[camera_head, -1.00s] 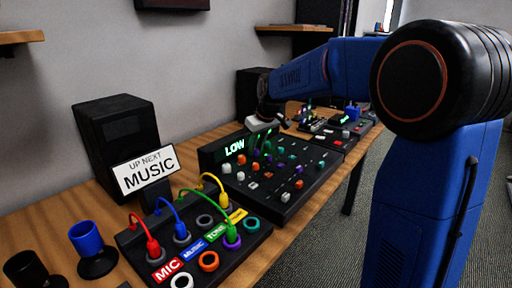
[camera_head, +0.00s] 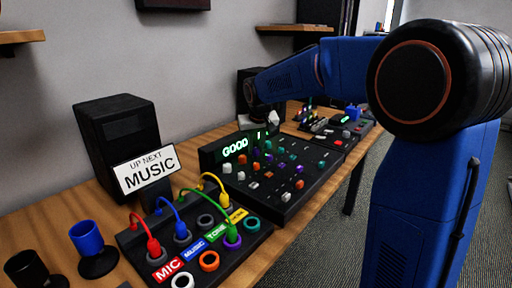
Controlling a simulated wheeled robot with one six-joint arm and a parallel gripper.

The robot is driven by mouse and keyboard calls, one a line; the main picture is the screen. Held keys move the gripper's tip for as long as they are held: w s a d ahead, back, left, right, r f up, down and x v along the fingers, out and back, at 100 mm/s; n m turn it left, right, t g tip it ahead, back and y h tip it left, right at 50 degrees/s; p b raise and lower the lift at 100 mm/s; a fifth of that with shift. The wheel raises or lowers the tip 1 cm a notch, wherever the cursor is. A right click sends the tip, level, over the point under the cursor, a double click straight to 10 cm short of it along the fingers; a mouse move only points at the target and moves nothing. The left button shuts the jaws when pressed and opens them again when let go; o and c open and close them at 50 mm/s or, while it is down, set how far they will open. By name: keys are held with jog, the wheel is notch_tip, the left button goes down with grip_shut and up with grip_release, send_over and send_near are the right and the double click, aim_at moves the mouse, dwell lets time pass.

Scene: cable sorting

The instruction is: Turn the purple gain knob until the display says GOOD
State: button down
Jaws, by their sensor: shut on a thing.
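My gripper (camera_head: 273,119), small and pale, points down at the mixer's far back end, right of the display word. It is shut on a knob there, which I take to be the purple gain knob. The fingertips and that knob are too small and partly hidden to see clearly.
A patch panel (camera_head: 205,245) with coloured cables stands in front of the mixer. A MUSIC sign (camera_head: 146,170), black speaker (camera_head: 118,135) and blue cup (camera_head: 87,238) are at left. More gear (camera_head: 340,130) stands beyond. My arm spans the right side.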

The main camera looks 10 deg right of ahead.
jog(key=c, duration=1.5)
grip_release()
jog(key=v, duration=1.7)
jog(key=shift+r, duration=0.2)
jog(key=shift+s, duration=0.15)
jog(key=s+d+f, duration=0.2)
jog(key=s+f, duration=0.5)
jog(key=s, duration=0.5)
jog(key=s+d+f, duration=0.3)
jog(key=s+f, duration=0.4)
jog(key=s, duration=0.5)
jog(key=s+d+f, duration=0.3)
jog(key=s+f, duration=0.4)
jog(key=s, duration=0.5)
jog(key=shift+s+f, duration=0.1)
jog(key=shift+f, duration=0.2)
